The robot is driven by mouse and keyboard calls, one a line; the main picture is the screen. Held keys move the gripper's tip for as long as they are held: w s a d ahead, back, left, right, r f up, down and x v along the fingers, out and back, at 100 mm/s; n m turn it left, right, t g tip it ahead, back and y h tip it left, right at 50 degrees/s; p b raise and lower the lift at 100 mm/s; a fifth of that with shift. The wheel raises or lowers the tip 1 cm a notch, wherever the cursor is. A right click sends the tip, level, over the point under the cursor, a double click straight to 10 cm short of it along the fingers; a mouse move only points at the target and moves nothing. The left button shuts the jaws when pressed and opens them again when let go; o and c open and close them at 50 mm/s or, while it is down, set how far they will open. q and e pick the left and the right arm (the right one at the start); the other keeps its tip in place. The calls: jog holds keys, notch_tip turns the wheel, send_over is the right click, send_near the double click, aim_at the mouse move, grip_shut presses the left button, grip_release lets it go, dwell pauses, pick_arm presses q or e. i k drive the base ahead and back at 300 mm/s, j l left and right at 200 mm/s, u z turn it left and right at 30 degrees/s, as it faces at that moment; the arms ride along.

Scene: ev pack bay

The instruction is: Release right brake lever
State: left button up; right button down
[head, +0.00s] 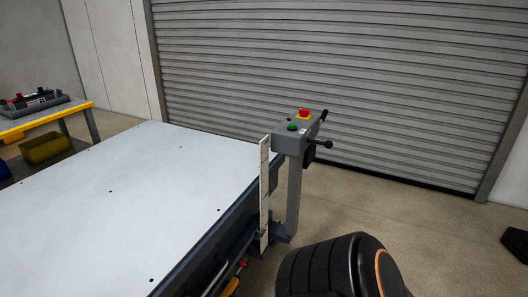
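A grey control box (297,137) stands on a grey post (294,195) at the corner of a lift table. It has a red button (304,113) on a yellow base and a green button (292,127) on top. Two black levers with round ends stick out from its right side, an upper lever (323,116) and a lower lever (321,144). Low at the table's side are a small red knob (243,264) and a yellow part (231,287). I cannot tell which of these is the right brake lever. Neither of my grippers is in view.
The table's pale flat top (120,195) is empty. A white scale strip (264,190) stands upright at its near right edge. A yellow-edged bench (60,117) is at the far left. A shutter door (370,80) closes the back.

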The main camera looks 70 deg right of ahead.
aim_at(241, 263)
jog(key=z, duration=2.1)
jog(key=i+l+u, duration=0.2)
jog(key=i+l, duration=0.15)
jog(key=l, duration=0.3)
jog(key=i+l+u, duration=0.1)
jog(key=l, duration=0.25)
jog(key=i+l+u, duration=0.1)
jog(key=l, duration=0.25)
jog(key=i+l+u, duration=0.1)
jog(key=l, duration=0.3)
jog(key=i+l, duration=0.25)
jog(key=i+l+u, duration=0.15)
jog(key=l, duration=0.35)
